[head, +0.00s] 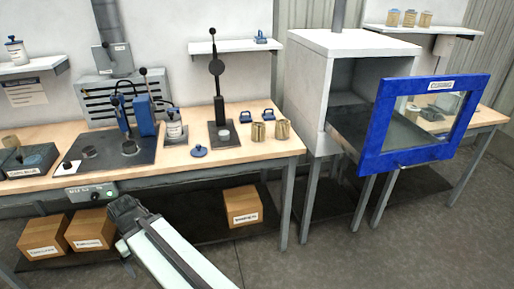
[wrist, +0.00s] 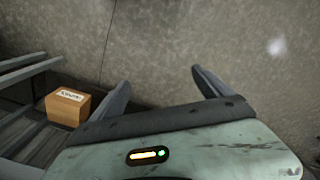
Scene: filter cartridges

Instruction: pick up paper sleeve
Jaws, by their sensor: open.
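Two tan cylindrical paper sleeves stand upright on the wooden bench near its right end in the head view, a left one (head: 257,132) and a right one (head: 282,130). Similar tan pieces (head: 409,19) stand on the upper right shelf, some with blue on them, and another tan piece (head: 11,141) shows at the far left. My gripper (head: 123,208) is in front of the bench, low and left of the two sleeves, well apart from them. In the wrist view my gripper (wrist: 161,80) is open, with nothing between its fingers. No sleeve shows in the wrist view.
The bench (head: 225,160) holds a lever press (head: 219,100), a blue cap (head: 199,151) and a white canister (head: 174,126). A white cabinet (head: 304,85) with its blue-framed door (head: 377,135) open stands right. Boxes (head: 242,205) sit below the bench. The front floor is clear.

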